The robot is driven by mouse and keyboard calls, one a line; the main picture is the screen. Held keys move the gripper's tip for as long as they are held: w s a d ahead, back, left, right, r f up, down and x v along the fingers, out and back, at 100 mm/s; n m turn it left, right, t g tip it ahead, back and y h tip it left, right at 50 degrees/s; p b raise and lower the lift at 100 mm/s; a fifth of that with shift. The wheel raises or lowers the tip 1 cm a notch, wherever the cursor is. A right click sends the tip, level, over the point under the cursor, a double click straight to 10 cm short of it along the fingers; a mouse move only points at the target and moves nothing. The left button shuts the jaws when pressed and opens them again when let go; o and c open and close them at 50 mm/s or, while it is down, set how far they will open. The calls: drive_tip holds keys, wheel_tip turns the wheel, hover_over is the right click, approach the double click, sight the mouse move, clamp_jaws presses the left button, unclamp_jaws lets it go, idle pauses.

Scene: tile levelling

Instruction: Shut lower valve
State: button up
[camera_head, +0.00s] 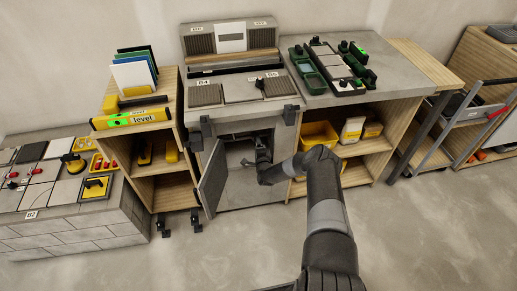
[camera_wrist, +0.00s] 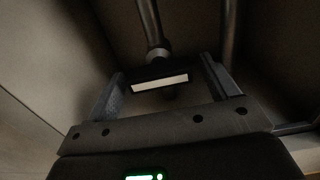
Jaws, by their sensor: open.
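The cabinet (camera_head: 252,192) under the grey bench stands open, its door (camera_head: 212,180) swung out to the left. My arm reaches in from the right, and my gripper (camera_head: 262,150) is at the opening; its fingers are hard to make out there. In the wrist view my gripper (camera_wrist: 163,76) is open, one finger on each side of a dark bar-shaped valve part (camera_wrist: 160,84) with a white strip. This part sits by a collar on a metal pipe (camera_wrist: 148,22). Gaps show beside the fingers, but contact is unclear. I cannot tell whether this is the lower valve.
A second pipe (camera_wrist: 230,28) runs close to the right finger. The cabinet interior is dark. Shelves flank the cabinet, the right one holding a yellow bin (camera_head: 319,134). A yellow level (camera_head: 132,117) lies on the left shelf unit. The floor in front is clear.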

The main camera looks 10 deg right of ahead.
drive_tip(key=s, duration=1)
drive_tip(key=shift+s, duration=0.35)
